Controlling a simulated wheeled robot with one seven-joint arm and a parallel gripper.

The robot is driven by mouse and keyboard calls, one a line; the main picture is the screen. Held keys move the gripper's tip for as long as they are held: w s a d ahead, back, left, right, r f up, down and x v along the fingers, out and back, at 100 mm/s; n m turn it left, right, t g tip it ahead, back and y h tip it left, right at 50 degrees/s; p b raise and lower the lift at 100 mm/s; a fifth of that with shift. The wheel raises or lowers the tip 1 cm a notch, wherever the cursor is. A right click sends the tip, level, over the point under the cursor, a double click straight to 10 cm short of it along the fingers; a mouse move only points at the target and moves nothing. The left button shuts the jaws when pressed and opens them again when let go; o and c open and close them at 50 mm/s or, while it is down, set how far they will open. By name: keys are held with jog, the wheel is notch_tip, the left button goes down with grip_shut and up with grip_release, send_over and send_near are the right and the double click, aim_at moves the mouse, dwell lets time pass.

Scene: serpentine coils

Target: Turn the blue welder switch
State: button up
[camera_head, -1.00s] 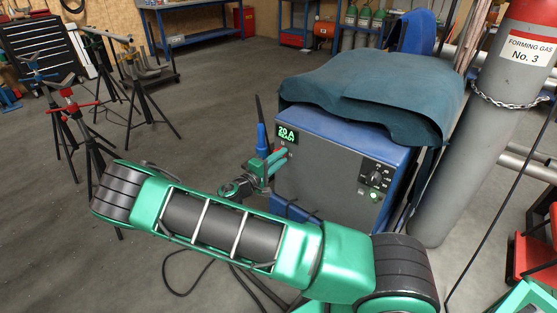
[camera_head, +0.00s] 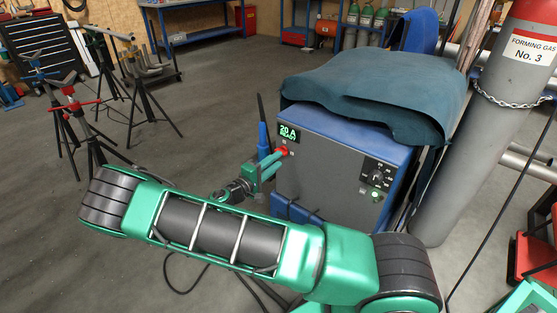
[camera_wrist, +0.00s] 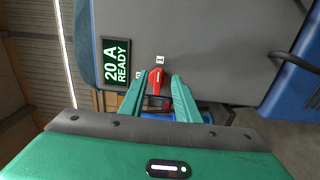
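The blue welder (camera_head: 330,180) stands at centre right with a grey front panel and a green display reading "20 A READY". Its switch is a small red lever (camera_wrist: 155,81) beside the display, near small white labels, one reading 1. In the head view the switch shows as a red spot (camera_head: 283,151). My gripper (camera_wrist: 159,77) is at the panel with its green fingers open, one on each side of the red lever. The left finger is close to the lever; a gap shows at the right one. I cannot tell whether either touches. My gripper also shows in the head view (camera_head: 276,160).
A dark green cloth (camera_head: 370,90) covers the welder's top. A grey gas cylinder (camera_head: 460,140) with a chain stands at its right. A black knob (camera_head: 378,172) and a green light are on the panel's right. Pipe stands (camera_head: 100,90) are at left; cables lie on the floor.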

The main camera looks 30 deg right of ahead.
jog(key=v, duration=0.7)
dwell(0.3)
jog(key=s+d+r+m+g+y, duration=0.3)
jog(key=s+d+m+g+y, duration=0.15)
jog(key=s+d, duration=0.3)
jog(key=s+d+r+m+g+y, duration=0.35)
jog(key=s+d+g, duration=0.25)
jog(key=s, duration=0.2)
jog(key=s+a+r+m+t+y, duration=0.1)
jog(key=s+r+y, duration=0.3)
jog(key=s, duration=0.6)
jog(key=s+a+r+m+t+y, duration=0.1)
jog(key=s+a+r+t+y, duration=0.1)
jog(key=s+r, duration=0.6)
jog(key=s+a+y, duration=0.1)
jog(key=s+y, duration=0.1)
jog(key=s, duration=0.1)
jog(key=shift+r+m+t+y, duration=0.3)
jog(key=shift+m+t+y, duration=0.05)
jog(key=shift+m+y, duration=0.05)
jog(key=shift+s, duration=0.1)
